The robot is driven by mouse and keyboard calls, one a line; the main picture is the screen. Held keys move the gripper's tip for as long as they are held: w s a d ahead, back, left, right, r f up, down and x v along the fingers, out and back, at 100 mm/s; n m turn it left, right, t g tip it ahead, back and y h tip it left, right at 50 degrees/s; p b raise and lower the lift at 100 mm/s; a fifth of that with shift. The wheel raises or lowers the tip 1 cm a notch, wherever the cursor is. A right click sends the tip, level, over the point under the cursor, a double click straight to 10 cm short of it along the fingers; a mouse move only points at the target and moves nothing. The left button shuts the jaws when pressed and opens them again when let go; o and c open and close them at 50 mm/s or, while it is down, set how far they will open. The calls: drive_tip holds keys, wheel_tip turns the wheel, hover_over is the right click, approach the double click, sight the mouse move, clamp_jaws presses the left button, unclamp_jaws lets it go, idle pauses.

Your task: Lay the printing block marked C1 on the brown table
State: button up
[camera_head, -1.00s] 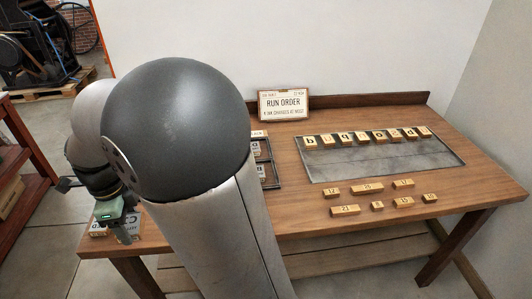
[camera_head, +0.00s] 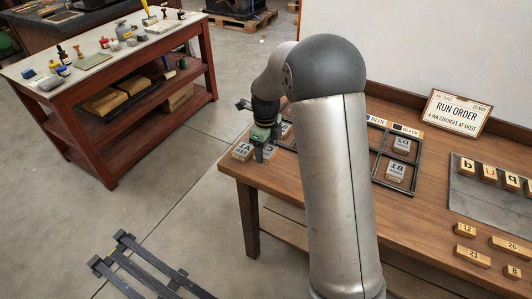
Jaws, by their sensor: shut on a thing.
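My gripper (camera_head: 262,143) is at the left end of the brown wooden table (camera_head: 285,185), its fingers pointing down. It is shut on a small grey-topped block (camera_head: 267,153). That block's mark is too small to read surely now, but it looks like C1. Another block (camera_head: 243,151), seemingly marked 1A, is just left of it at the table's corner. Whether the held block touches the table cannot be told. My arm hides part of the table behind it.
A dark divided frame (camera_head: 384,183) on the table holds blocks, with colour labels (camera_head: 392,127) behind it. A sign (camera_head: 458,112), metal tray (camera_head: 465,200) and wooden pieces (camera_head: 472,256) are to the right. A red-brown bench (camera_head: 112,150) stands left; dark slatted rails (camera_head: 150,268) are in front.

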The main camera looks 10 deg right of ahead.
sight(266, 155)
drive_tip(key=shift+w+d+f, duration=0.15)
drive_tip(key=shift+w+f, duration=0.55)
drive_tip(key=shift+f, duration=1.7)
drive_tip(key=shift+f, duration=0.2)
drive_tip(key=o, duration=1)
drive_tip(key=shift+o, duration=0.2)
drive_tip(key=shift+r, duration=0.15)
